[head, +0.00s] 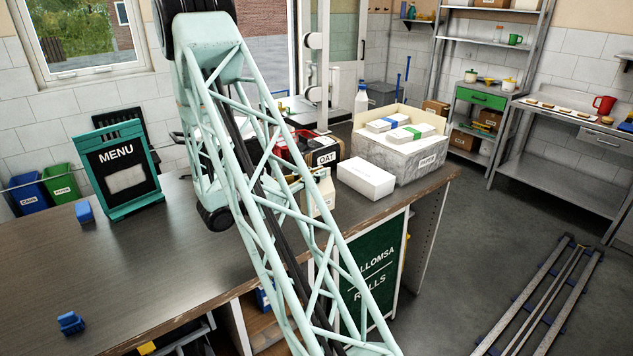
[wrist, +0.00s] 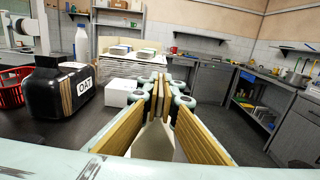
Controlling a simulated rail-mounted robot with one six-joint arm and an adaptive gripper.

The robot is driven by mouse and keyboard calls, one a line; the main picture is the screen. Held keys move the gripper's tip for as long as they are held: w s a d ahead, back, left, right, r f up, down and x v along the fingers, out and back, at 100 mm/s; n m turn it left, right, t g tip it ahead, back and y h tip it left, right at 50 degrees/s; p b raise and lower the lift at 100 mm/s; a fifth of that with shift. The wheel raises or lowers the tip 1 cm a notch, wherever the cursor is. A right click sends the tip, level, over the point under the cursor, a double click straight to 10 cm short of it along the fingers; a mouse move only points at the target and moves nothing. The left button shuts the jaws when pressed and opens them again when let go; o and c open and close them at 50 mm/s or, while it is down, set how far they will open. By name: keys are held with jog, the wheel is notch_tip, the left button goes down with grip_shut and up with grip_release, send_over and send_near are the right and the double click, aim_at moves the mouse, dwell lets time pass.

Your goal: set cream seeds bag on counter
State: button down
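The arm's struts hide part of the bag and gripper in the head view.
A white box (head: 366,180) and a grey crate of cartons (head: 402,158) stand right of the bag. A dark OAT bag (head: 325,155) and red basket (wrist: 12,88) stand behind. A menu board (head: 120,170) and blue blocks (head: 71,323) are at left; the middle counter is clear.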

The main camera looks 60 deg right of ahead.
jog(key=shift+w+d+f, duration=0.1)
jog(key=shift+w+d, duration=0.8)
jog(key=shift+d, duration=0.1)
jog(key=shift+f+b, duration=0.4)
jog(key=shift+f, duration=1.55)
jog(key=c, duration=2.9)
grip_release()
jog(key=shift+r, duration=0.2)
jog(key=shift+p+v, duration=0.45)
jog(key=shift+v, duration=5.55)
jog(key=shift+r, duration=0.1)
